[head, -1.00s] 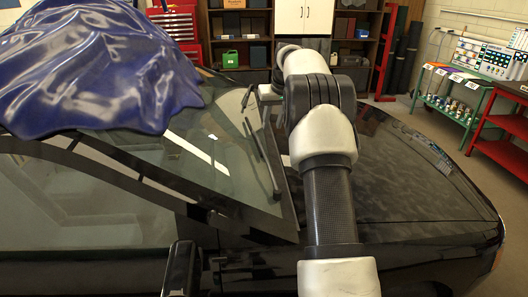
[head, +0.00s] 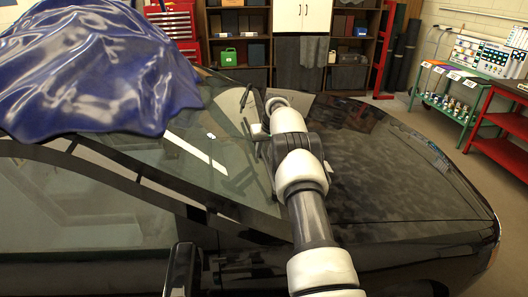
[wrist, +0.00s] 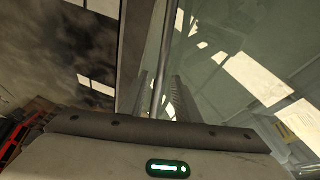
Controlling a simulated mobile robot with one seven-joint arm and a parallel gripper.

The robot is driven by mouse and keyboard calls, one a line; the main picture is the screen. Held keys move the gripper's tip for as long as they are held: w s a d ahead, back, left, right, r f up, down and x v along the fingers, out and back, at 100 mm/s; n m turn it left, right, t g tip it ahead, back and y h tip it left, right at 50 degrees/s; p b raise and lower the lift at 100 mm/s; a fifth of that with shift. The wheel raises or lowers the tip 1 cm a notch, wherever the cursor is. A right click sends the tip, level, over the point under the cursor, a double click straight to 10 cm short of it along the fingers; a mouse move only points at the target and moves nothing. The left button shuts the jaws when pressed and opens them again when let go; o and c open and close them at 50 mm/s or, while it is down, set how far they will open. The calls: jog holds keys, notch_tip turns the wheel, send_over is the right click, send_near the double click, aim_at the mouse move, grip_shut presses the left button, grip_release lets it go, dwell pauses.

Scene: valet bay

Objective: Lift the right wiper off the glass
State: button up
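The car's windscreen (head: 215,150) slopes up to the left in the head view. A far wiper (head: 246,97) lies along the glass. The nearer wiper is mostly hidden behind my arm in the head view. In the wrist view, a thin dark wiper arm (wrist: 163,55) runs between the two fingers of my gripper (wrist: 160,95), over the glass. The fingers stand apart on either side of the rod, with gaps visible. I cannot tell which of the two wipers this is. In the head view my gripper is low at the windscreen's base, largely hidden by my arm.
A blue cover (head: 100,70) drapes over the car roof. The dark bonnet (head: 390,170) lies right of my arm and is clear. A wing mirror (head: 182,268) stands at the near side. Shelves and a green cart (head: 440,100) are behind the car.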

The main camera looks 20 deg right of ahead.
jog(key=shift+f, duration=0.15)
grip_shut()
jog(key=shift+b, duration=0.4)
